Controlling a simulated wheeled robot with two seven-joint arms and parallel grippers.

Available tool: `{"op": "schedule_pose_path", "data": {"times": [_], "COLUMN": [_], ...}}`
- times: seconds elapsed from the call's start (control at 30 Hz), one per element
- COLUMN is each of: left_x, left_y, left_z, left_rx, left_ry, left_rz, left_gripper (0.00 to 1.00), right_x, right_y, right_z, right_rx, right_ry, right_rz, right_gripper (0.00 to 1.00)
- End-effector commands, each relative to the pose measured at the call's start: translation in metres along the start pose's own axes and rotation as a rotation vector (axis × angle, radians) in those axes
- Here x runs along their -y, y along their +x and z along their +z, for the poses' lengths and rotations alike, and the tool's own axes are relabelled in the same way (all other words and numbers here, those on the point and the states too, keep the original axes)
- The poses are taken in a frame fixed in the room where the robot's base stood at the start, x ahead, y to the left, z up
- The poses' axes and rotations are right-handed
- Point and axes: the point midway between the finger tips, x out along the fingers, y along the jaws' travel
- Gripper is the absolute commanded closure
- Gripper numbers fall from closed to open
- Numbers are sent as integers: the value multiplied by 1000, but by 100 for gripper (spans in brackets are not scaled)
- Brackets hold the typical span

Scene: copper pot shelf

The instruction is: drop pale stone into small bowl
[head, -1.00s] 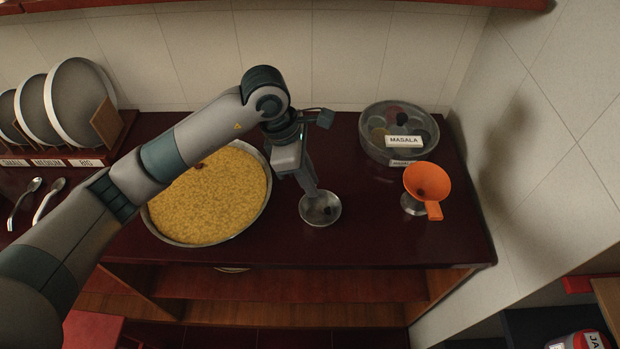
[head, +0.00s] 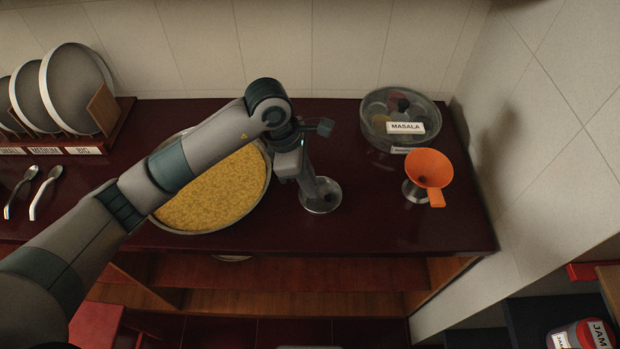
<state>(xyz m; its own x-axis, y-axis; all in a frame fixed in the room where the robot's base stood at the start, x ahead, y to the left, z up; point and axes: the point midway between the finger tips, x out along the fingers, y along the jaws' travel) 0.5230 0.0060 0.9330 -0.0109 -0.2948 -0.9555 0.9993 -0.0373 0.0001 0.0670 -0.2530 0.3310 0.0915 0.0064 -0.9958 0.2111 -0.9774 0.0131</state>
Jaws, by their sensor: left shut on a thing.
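The small metal bowl (head: 323,208) stands on the dark red counter, to the right of a wide pan. My left gripper (head: 315,193) points down over this bowl, its fingertips at or just inside the rim in the picture. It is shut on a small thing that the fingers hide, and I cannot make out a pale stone. The fingers also cover part of the bowl's inside. A dark spot shows in the bowl near the fingertips, too small to identify. My right gripper is not in view.
The wide pan (head: 215,195) of yellow food stands left of the bowl. An orange funnel (head: 428,165) sits on a metal cup at right. A round masala box (head: 375,125) stands behind. Spoons (head: 42,190) and a plate rack (head: 105,130) are at left. Counter between bowl and funnel is clear.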

Motion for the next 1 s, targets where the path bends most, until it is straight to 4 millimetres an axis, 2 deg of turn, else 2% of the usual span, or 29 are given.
{"op": "schedule_pose_path", "data": {"times": [0.17,0.2,0.3,0.73,0.87,1.0], "left_x": [0,0,0,0,-1,-1], "left_y": [0,0,0,-4,-14,-32], "left_z": [0,0,0,0,0,0], "left_rx": [0,0,0,1,1,1], "left_ry": [0,0,0,0,1,3], "left_rz": [0,0,0,0,3,5], "left_gripper": [100,83,63,63,63,63], "right_x": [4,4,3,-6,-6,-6], "right_y": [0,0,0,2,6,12], "right_z": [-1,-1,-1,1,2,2], "right_rx": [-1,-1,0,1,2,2], "right_ry": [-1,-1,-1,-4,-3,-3], "right_rz": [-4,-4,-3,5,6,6], "right_gripper": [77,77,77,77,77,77]}}
